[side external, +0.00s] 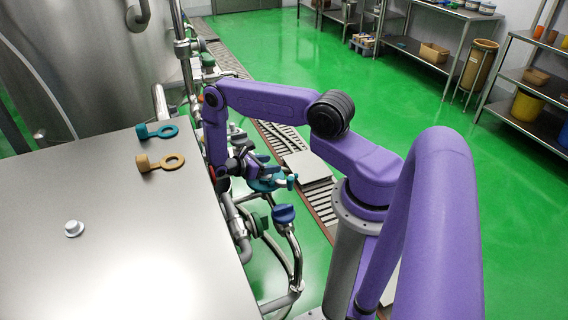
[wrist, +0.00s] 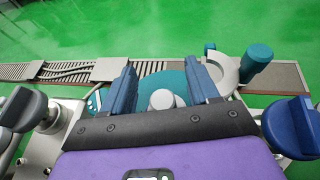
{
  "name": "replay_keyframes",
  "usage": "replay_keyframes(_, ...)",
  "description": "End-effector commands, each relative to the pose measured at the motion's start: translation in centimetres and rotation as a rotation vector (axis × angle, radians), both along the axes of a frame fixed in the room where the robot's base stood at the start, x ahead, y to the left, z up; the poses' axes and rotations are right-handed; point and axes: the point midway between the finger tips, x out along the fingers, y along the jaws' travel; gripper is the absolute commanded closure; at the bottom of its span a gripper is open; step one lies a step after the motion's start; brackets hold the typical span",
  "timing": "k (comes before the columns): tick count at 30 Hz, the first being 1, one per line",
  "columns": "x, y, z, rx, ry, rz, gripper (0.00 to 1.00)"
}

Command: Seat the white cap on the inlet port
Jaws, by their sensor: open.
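A small whitish cap-like piece (side external: 74,228) with a wider round base sits on the steel tabletop in the side view. My gripper (side external: 268,180) is past the table's right edge, among pipes and valves, well away from that piece. In the wrist view my gripper (wrist: 160,72) is open. A pale round stub (wrist: 162,99) shows between its blue fingers, in front of a teal disc (wrist: 172,82); I cannot tell whether it is touched. Which fitting is the inlet port is not clear.
On the steel tabletop (side external: 110,275) lie a teal ringed piece (side external: 158,131) and a tan ringed piece (side external: 160,162). A blue valve handle (side external: 283,214) stands close to my gripper; it also shows in the wrist view (wrist: 290,125). A large steel tank (side external: 80,60) rises behind the table.

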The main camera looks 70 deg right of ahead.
Motion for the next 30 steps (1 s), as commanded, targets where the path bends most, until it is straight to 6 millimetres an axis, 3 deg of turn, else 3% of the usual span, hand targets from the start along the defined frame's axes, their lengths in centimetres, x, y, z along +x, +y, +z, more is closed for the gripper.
replay_keyframes(17,-3.6,2.8,6.7,-0.001,0.000,0.002,0.40)
replay_keyframes(30,-8.9,6.7,9.9,-0.001,0.003,0.003,0.40)
